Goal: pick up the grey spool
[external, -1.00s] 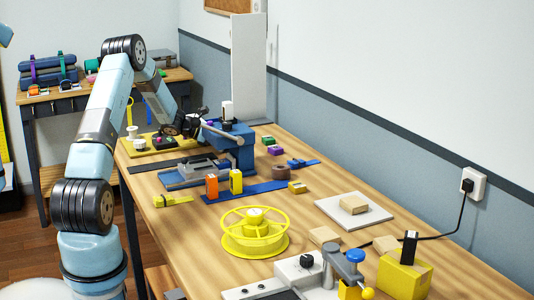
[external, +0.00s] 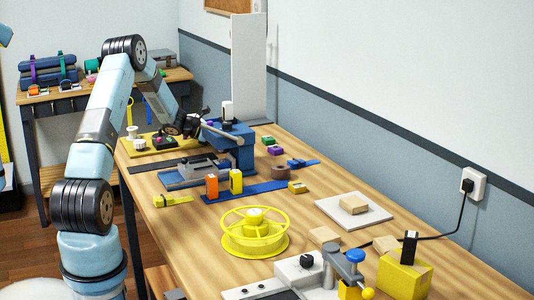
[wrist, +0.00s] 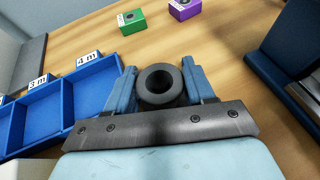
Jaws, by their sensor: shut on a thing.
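The grey spool (wrist: 160,84) is a dark grey ring with a round hole, seen end-on in the wrist view. My gripper (wrist: 161,88) has its two blue fingers against the left and right sides of the spool and is shut on it. Whether the spool is clear of the table cannot be told. In the external view my gripper (external: 194,128) is at the far end of the table, beside the blue clamp device. The spool cannot be made out there.
In the wrist view a blue tray (wrist: 68,104) with labelled compartments is at left. A green box (wrist: 131,21) and a purple box (wrist: 185,9) lie ahead. In the external view the blue clamp device (external: 232,145) stands close right of my gripper; a yellow reel (external: 255,232) sits nearer.

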